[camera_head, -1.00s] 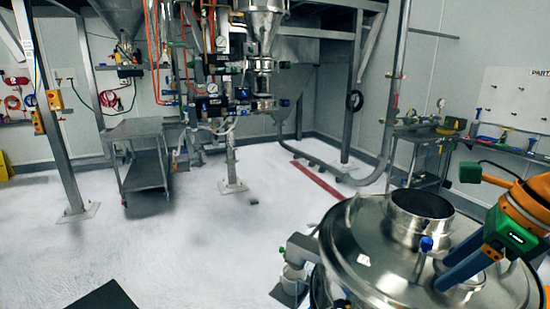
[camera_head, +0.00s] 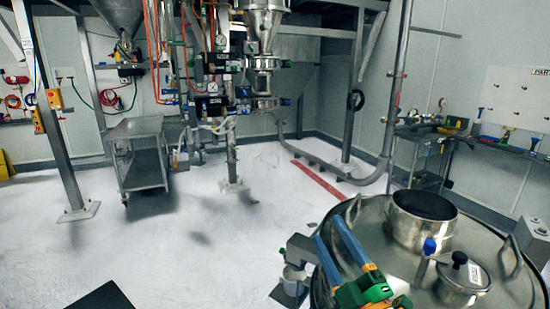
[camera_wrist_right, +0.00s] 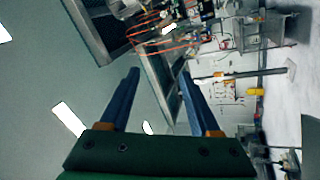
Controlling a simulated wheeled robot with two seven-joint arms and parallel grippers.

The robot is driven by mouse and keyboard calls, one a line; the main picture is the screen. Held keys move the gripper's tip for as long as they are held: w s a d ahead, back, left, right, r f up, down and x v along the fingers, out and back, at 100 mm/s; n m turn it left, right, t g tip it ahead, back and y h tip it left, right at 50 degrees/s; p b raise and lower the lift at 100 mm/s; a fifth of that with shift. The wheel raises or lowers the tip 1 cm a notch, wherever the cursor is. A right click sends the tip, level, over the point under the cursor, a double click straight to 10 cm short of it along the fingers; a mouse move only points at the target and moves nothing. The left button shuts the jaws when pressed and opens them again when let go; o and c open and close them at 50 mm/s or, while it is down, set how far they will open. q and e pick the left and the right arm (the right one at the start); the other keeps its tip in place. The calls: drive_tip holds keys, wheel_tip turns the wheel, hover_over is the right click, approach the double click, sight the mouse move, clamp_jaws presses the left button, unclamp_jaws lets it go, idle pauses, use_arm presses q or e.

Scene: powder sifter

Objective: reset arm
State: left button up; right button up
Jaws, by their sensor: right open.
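My right gripper (camera_head: 328,228) is at the lower middle of the head view, over the left side of the steel sifter's round lid (camera_head: 390,250). Its two blue fingers point up and away, into the room. In the right wrist view the fingers of the right gripper (camera_wrist_right: 159,74) stand apart with nothing between them. My left gripper is not in view.
The lid carries an open steel collar (camera_head: 424,230), a blue knob (camera_head: 429,246) and a small knobbed cap (camera_head: 462,276). A grey trolley (camera_head: 138,160) and a steel hopper rig (camera_head: 262,60) stand further back. The pale floor between is mostly clear.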

drive_tip(key=s+d+f+m+g+h, duration=0.2)
drive_tip(key=s+f+m+g+h, duration=0.15)
drive_tip(key=f, duration=0.35)
drive_tip(key=s+d+f+m+g+h, duration=0.2)
drive_tip(key=d+f+m, duration=0.15)
drive_tip(key=f, duration=0.35)
drive_tip(key=s+d+f+m+g+h, duration=0.2)
drive_tip(key=s+f+m+g+h, duration=0.1)
drive_tip(key=f+m, duration=0.3)
drive_tip(key=s+a+f+m+g+y, duration=0.1)
drive_tip(key=s+f+g, duration=0.4)
drive_tip(key=s, duration=0.4)
drive_tip(key=s+f+m+g, duration=0.1)
drive_tip(key=s+f+g, duration=0.3)
drive_tip(key=s+f, duration=0.35)
wheel_tip(320, 180, down, 19)
drive_tip(key=s+g+b, duration=0.1)
drive_tip(key=s+b, duration=0.2)
drive_tip(key=s+d+f+g+b, duration=0.1)
drive_tip(key=s+d+f, duration=0.1)
drive_tip(key=s+f, duration=0.9)
drive_tip(key=shift+s+f, duration=0.25)
drive_tip(key=shift+s, duration=0.15)
